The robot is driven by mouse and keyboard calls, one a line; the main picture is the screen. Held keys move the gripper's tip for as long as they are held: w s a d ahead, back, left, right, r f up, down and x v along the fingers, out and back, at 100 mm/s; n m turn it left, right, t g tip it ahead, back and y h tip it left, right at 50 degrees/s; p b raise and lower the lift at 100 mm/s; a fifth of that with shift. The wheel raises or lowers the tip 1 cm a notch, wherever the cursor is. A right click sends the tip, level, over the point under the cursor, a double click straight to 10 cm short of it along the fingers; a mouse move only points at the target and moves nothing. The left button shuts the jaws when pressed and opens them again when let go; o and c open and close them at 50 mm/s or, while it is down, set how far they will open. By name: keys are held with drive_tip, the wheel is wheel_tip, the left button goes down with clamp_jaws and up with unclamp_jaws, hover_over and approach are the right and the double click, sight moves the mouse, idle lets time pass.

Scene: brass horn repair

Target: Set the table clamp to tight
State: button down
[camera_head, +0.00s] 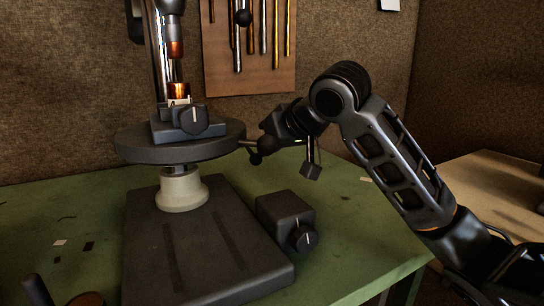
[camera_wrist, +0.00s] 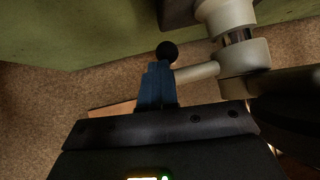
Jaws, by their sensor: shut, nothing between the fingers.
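The drill press has a round dark table (camera_head: 150,150) on a pale collar (camera_head: 181,190). The table clamp lever, a short rod with a dark ball knob (camera_head: 266,145), sticks out at the table's right edge. In the wrist view its pale rod (camera_wrist: 197,71) runs from a light grey collar (camera_wrist: 247,57) to the black ball (camera_wrist: 167,51). My gripper (camera_head: 270,125) is beside the lever at the right of the table. Its blue fingers (camera_wrist: 157,72) are shut and empty, with their tips close to the ball; whether they touch it is unclear.
A small vise or block with a dark knob (camera_head: 190,119) sits on the round table under the spindle (camera_head: 175,50). A dark box with a dial (camera_head: 304,238) stands beside the press base (camera_head: 205,255). Rods hang on a wooden board (camera_head: 249,80). The green bench (camera_head: 350,235) is mostly clear at right.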

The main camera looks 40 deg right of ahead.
drive_tip(key=shift+f+t+b, duration=0.8)
drive_tip(key=shift+f+b, duration=0.05)
drive_tip(key=shift+b, duration=0.2)
drive_tip(key=shift+w+r, duration=0.1)
drive_tip(key=shift+r, duration=0.05)
